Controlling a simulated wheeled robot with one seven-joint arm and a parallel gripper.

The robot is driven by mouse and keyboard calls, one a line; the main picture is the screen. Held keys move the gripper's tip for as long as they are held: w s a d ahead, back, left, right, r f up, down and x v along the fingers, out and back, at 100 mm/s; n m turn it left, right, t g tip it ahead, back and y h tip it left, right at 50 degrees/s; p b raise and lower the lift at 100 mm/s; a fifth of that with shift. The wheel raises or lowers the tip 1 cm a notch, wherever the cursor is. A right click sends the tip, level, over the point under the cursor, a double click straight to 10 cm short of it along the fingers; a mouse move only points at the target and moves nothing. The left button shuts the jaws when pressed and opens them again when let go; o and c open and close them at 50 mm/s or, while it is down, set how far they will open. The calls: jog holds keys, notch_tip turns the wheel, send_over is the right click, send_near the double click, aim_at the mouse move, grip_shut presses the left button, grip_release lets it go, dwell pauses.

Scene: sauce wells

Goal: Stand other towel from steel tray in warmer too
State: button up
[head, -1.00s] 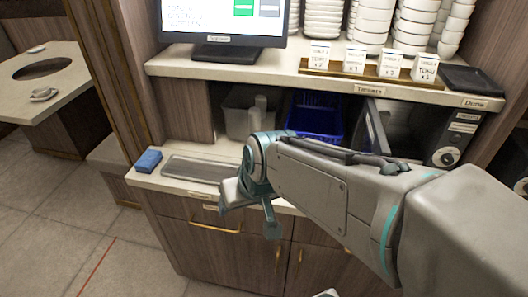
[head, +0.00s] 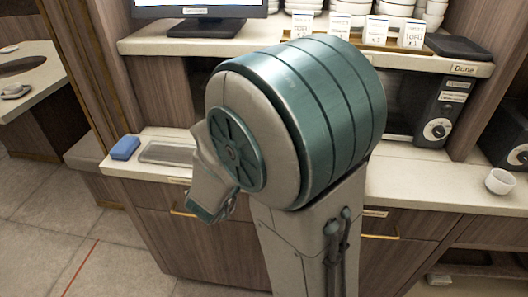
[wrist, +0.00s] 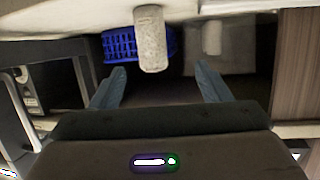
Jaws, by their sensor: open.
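The wrist view looks upside down. A pale, speckled upright roll, which looks like a towel (wrist: 150,40), stands on the counter, just beyond and between the fingertips. My gripper (wrist: 160,82) is open, with nothing between its fingers. The steel tray (head: 168,153) lies on the counter at left in the head view; its visible part looks bare and my arm hides its right end. A dark appliance with a round knob (head: 440,112), perhaps the warmer, stands under the shelf at right; my arm hides much of it. It also shows in the wrist view (wrist: 28,78).
A blue basket (wrist: 120,45) is behind the roll, and a translucent bin (wrist: 235,55) is beside it. A blue sponge (head: 125,147) lies left of the tray. A white cup (head: 500,181) stands at right. The shelf (head: 150,44) overhangs the counter.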

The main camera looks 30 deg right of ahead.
jog(key=shift+w+d+r+h+p, duration=0.15)
jog(key=shift+d+h+p, duration=0.35)
jog(key=shift+p, duration=0.4)
jog(key=p+x, duration=0.2)
jog(key=p, duration=0.2)
jog(key=x, duration=0.2)
jog(key=b+x, duration=0.1)
jog(key=x, duration=0.2)
jog(key=shift+f, duration=0.4)
jog(key=shift+p+x, duration=0.4)
jog(key=shift+x, duration=2.55)
jog(key=shift+d, duration=0.15)
jog(key=c, duration=1.1)
jog(key=shift+r, duration=0.15)
jog(key=shift+c, duration=0.2)
